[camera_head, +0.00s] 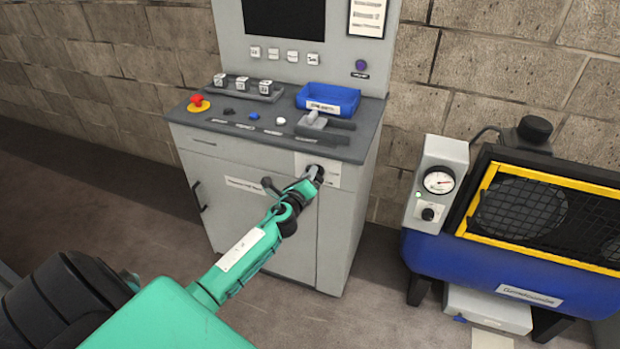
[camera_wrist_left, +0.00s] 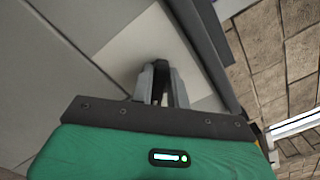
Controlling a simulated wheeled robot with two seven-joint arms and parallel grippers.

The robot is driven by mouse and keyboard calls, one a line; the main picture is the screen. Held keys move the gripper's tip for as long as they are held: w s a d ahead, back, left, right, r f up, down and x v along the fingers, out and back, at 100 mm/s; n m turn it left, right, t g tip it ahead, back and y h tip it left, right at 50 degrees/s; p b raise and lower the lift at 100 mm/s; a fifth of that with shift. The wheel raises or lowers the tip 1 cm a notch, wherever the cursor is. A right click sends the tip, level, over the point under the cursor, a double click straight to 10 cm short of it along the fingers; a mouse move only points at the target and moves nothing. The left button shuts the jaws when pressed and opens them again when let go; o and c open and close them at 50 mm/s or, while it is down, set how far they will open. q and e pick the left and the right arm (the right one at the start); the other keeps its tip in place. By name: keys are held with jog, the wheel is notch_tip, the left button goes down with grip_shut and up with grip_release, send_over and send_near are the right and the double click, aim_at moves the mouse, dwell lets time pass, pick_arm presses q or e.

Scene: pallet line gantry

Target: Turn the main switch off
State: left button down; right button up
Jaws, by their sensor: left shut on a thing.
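The main switch is a dark knob (camera_head: 318,171) on a pale plate (camera_head: 334,172) at the upper right of the grey cabinet's front. My left gripper (camera_head: 312,174) reaches it from the lower left and is shut on it. In the left wrist view my two grey fingers (camera_wrist_left: 162,82) close around the dark switch handle (camera_wrist_left: 158,88) against the pale plate (camera_wrist_left: 135,45). The fingers hide most of the switch, so I cannot tell its exact angle. My right gripper is not in view.
The grey control cabinet (camera_head: 255,215) has a console top with a red emergency button (camera_head: 198,101), several small knobs, a lever (camera_head: 313,119) and a blue tray (camera_head: 328,99). A blue compressor (camera_head: 500,265) with a gauge box stands at the right. Floor between them is clear.

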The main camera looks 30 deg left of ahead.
pick_arm(q)
jog(key=n, duration=0.3)
jog(key=f+n+b, duration=0.1)
jog(key=n, duration=0.2)
jog(key=n+b, duration=0.1)
jog(key=n, duration=0.2)
jog(key=shift+s+a+f, duration=0.1)
jog(key=shift+a+f, duration=0.1)
jog(key=shift+a, duration=0.05)
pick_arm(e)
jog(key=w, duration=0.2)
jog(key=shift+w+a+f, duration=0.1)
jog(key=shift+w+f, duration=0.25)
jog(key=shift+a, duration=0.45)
pick_arm(q)
jog(key=c, duration=1.4)
grip_release()
jog(key=shift+o, duration=0.2)
jog(key=b+v, duration=0.1)
jog(key=v, duration=1.2)
jog(key=shift+s+d+n, duration=0.15)
jog(key=shift+s+n, duration=0.15)
jog(key=shift+s, duration=0.05)
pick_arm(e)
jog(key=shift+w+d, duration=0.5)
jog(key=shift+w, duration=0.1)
